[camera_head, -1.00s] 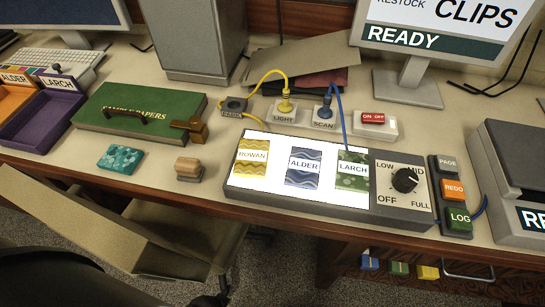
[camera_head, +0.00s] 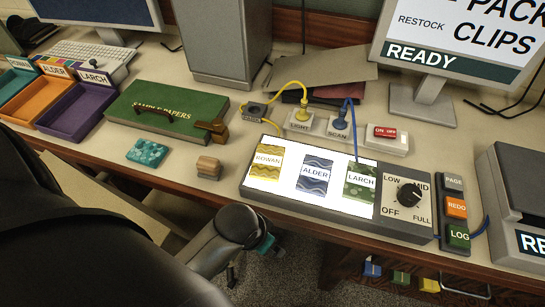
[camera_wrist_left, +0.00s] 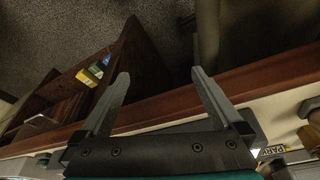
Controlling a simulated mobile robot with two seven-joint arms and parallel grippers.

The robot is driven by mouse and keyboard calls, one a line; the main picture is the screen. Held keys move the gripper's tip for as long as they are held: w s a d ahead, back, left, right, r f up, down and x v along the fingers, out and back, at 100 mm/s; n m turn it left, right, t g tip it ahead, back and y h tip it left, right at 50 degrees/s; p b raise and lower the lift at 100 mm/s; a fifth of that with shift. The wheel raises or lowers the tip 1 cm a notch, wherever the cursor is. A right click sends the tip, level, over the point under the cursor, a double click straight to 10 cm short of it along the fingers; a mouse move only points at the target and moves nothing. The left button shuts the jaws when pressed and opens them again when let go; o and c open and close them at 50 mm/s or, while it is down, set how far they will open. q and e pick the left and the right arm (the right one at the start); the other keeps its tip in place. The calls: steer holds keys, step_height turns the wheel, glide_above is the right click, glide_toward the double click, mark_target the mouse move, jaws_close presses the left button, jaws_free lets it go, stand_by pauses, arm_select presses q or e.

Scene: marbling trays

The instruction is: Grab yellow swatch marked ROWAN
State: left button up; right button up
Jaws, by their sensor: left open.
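The yellow swatch marked ROWAN (camera_head: 267,161) lies flat on the lit white panel (camera_head: 300,196), at its left end. A blue swatch marked ALDER (camera_head: 314,174) and a green swatch marked LARCH (camera_head: 360,181) lie to its right on the same panel. My left arm comes in from the lower left of the head view, its wrist in front of the desk, below and left of the panel. In the left wrist view my left gripper (camera_wrist_left: 160,74) is open, with nothing between its fingers. No swatch shows in that view. My right gripper is not in view.
Trays marked ALDER (camera_head: 36,108) and LARCH (camera_head: 78,118) stand at the left. A green SAMPLE PAPERS case (camera_head: 160,97), a teal patterned block (camera_head: 147,151) and a wooden stamp (camera_head: 209,168) lie left of the panel. A blue cable (camera_head: 355,128) runs down to the panel's back edge.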

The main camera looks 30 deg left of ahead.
arm_select(q)
step_height(320, 180, up, 11)
steer(key=d+p, duration=0.1)
steer(key=w+d+r+h, duration=0.2)
steer(key=w+d, duration=0.2)
steer(key=w, duration=0.3)
steer(key=n+g+y, duration=0.3)
steer(key=n, duration=0.3)
glide_toward(268, 159)
step_height(268, 159, down, 8)
steer(key=b, duration=0.3)
steer(key=shift+a+f, duration=0.1)
steer(key=shift+f, duration=0.15)
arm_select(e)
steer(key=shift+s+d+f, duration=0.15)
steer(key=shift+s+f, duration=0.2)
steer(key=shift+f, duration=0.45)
arm_select(q)
steer(key=c, duration=1.1)
steer(key=shift+o, duration=0.2)
